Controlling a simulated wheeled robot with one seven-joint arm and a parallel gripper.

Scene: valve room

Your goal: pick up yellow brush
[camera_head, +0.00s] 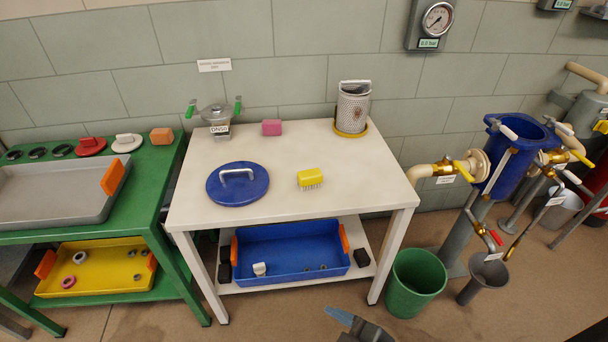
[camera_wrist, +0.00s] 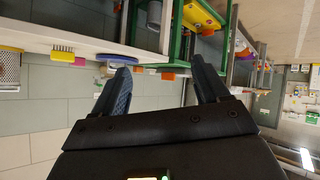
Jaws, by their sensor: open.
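The yellow brush (camera_head: 310,177) lies on the white table (camera_head: 270,207), right of the blue lid, with its bristles showing along its lower edge. It also shows in the wrist view, upside down, as a yellow block with bristles (camera_wrist: 62,52). My gripper (camera_wrist: 158,75) is open and empty, its two fingers wide apart. In the head view part of my gripper (camera_head: 352,322) shows at the bottom edge, in front of the table and well apart from the brush.
A blue lid with a handle (camera_head: 238,186), a pink block (camera_head: 272,127) and a perforated metal cylinder (camera_head: 352,106) stand on the table. A blue tray (camera_head: 290,250) sits on its lower shelf. A green bucket (camera_head: 416,284) stands at right. The tabletop's front right is clear.

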